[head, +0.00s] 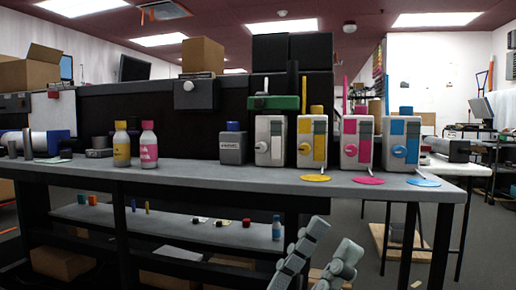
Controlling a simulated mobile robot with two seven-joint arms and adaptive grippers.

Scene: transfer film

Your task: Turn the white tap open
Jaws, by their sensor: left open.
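The white tap (262,146) is a small round knob on the front of the white-and-grey dispenser (276,130), leftmost of a row on the grey bench (200,174). Its exact turn position is too small to tell. My left gripper (333,235) shows at the bottom centre with two grey fingers spread apart and nothing between them. It is in front of and below the bench edge, to the right of the white tap and well apart from it. My right gripper is not in view.
Yellow (312,127), pink (358,128) and blue (404,129) dispensers stand close on the right, with coloured discs in front. A grey canister (233,148) stands left of the white dispenser. Two bottles (149,146) are further left. A lower shelf (180,222) holds small items.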

